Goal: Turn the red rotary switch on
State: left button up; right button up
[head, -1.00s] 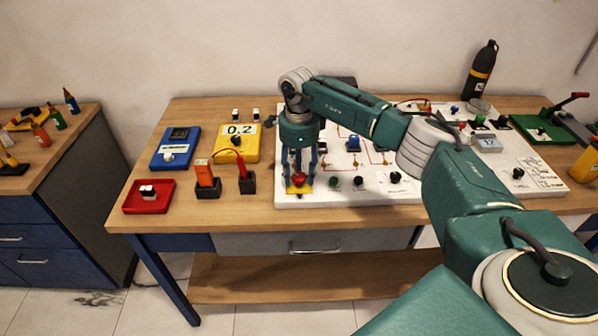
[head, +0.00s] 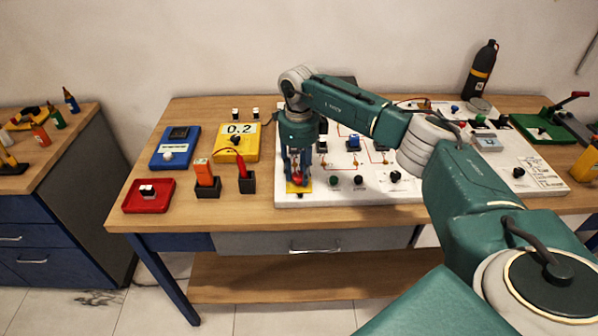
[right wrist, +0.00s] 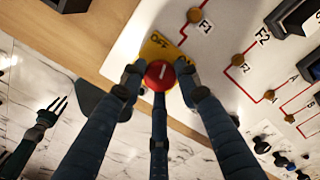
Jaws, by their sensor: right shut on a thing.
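The red rotary switch (head: 297,179) sits on a yellow plate (head: 299,189) at the front left corner of the white board. In the right wrist view its round red knob (right wrist: 160,76) carries a short white mark, and "OFF" shows on the yellow plate (right wrist: 157,46) behind it. My right gripper (head: 298,173) points down over the switch. Its fingers are closed in around the knob and hold it. A small dark fingered shape (right wrist: 45,120) at the left of the right wrist view looks like my left gripper, too small to read. The head view does not show it.
The white board (head: 420,190) carries other knobs and red lines. Left of the switch stand a red probe (head: 243,172) and an orange block (head: 204,174) in black holders, a yellow meter (head: 243,152), a blue device (head: 176,147) and a red tray (head: 130,198).

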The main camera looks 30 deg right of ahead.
aim_at(299, 175)
jog(key=m, duration=0.6)
jog(key=shift+r, duration=0.1)
jog(key=m+p, duration=0.1)
jog(key=m, duration=0.6)
jog(key=shift+m, duration=0.3)
dwell(0.3)
jog(key=o, duration=1.1)
jog(key=shift+o, duration=0.2)
notch_tip(299, 175, up, 12)
